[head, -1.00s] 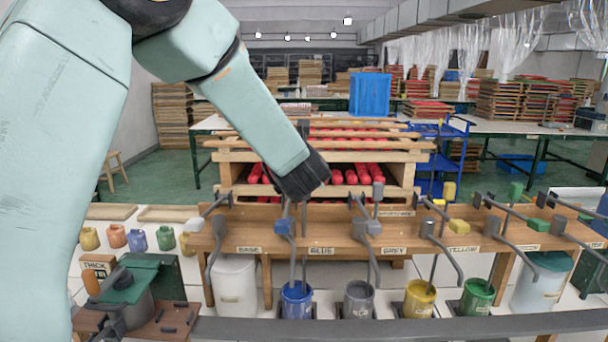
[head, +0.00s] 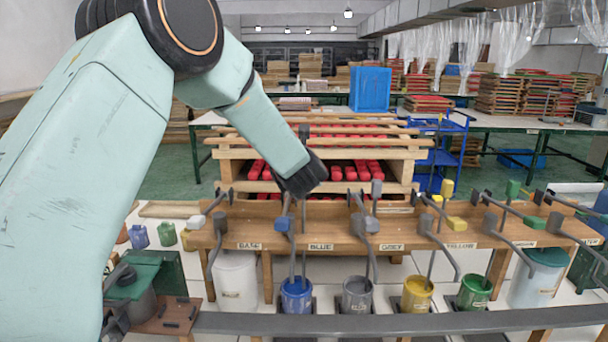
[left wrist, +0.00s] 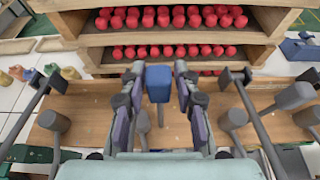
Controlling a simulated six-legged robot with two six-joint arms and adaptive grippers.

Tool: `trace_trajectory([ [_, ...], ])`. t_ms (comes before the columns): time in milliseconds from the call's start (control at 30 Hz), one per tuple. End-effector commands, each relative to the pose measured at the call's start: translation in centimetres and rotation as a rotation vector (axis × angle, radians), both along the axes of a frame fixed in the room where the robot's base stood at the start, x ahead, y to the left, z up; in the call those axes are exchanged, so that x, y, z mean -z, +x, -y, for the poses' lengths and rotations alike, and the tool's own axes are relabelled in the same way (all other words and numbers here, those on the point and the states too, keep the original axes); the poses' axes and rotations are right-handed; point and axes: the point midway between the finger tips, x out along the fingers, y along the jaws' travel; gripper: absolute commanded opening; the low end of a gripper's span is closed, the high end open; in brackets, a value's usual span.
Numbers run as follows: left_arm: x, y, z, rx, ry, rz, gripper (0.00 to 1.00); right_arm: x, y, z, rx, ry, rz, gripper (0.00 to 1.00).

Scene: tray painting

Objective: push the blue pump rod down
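In the left wrist view a blue block (left wrist: 158,82) sits between the two fingers of my left gripper (left wrist: 158,78), with a small gap seeming to show on each side. In the head view my left gripper (head: 303,180) is above the blue pump, and its fingers are mostly hidden behind its wrist. My right gripper is in neither view.
Grey (head: 371,224), yellow (head: 456,223) and green (head: 535,222) pump blocks stand to the right along the wooden stand (head: 400,232). A dark rail (head: 400,323) crosses in front of the pots. A rack of red rolls is behind.

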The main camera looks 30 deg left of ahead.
Motion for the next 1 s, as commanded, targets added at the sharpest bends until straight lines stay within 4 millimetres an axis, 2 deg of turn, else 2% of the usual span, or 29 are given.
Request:
trace_trajectory([
  [33,0.01,-0.01,0.02,0.000,0.000,0.000,0.24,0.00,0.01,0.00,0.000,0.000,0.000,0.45],
  [333,-0.01,-0.02,0.01,0.000,0.000,0.000,0.00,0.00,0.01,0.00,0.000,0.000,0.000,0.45],
  [800,-0.03,0.00,0.01,0.000,0.001,0.001,0.00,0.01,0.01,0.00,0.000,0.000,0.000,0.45],
  [1000,0.58,0.00,0.00,0.000,0.001,0.001,0.00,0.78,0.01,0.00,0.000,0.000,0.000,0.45],
])
